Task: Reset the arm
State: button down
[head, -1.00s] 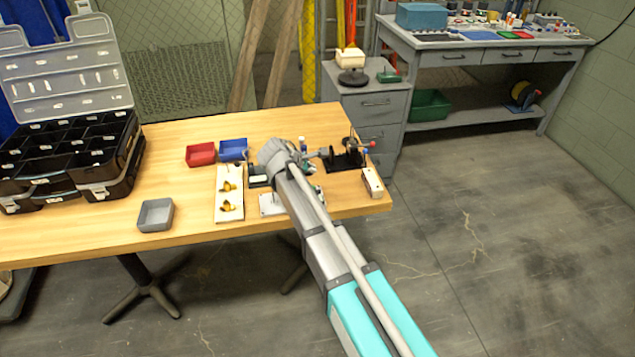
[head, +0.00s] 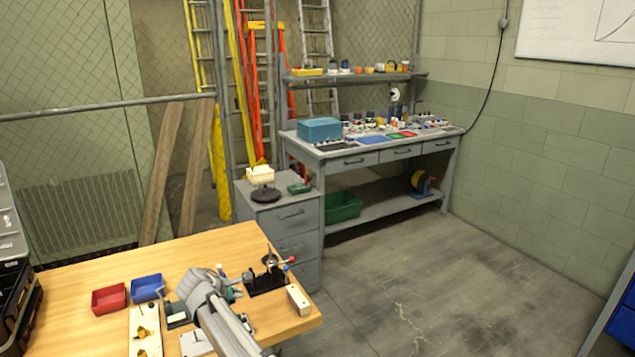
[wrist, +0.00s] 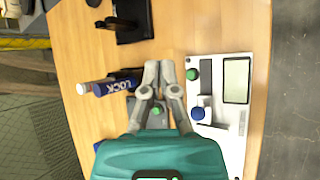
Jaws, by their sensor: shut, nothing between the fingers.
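My gripper (wrist: 158,80) shows in the wrist view, its two grey fingers close together with nothing between them. It hangs above the wooden table (wrist: 95,55), pointing at the table's far part. My grey arm (head: 222,320) reaches over the table's front right part in the head view; the fingers are hard to make out there.
A black stand (head: 266,282) and a white block (head: 298,299) sit near the table's right edge. Red (head: 109,298) and blue (head: 147,288) bins lie left of my arm. A drawer cabinet (head: 290,230) and workbench (head: 375,155) stand behind. Floor to the right is clear.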

jog(key=s+d+r+m+g+p, duration=0.1)
jog(key=s+d+m+g+p, duration=0.3)
jog(key=d, duration=0.8)
jog(key=s+d+m+y, duration=0.1)
jog(key=s+d+m, duration=0.1)
jog(key=d+m, duration=0.65)
jog(key=s+d+r+m+g+p, duration=0.1)
jog(key=s+d+m+g+p, duration=0.15)
jog(key=d, duration=1.15)
jog(key=s+d+r+m+g+y+p, duration=0.1)
jog(key=s+d+m+y+p, duration=0.1)
jog(key=s+d+m, duration=0.4)
jog(key=s+d, duration=0.2)
jog(key=d, duration=0.1)
jog(key=shift+r+m+g+y, duration=0.3)
jog(key=shift+r+m+g, duration=0.05)
jog(key=shift+m, duration=0.05)
jog(key=shift+d, duration=0.1)
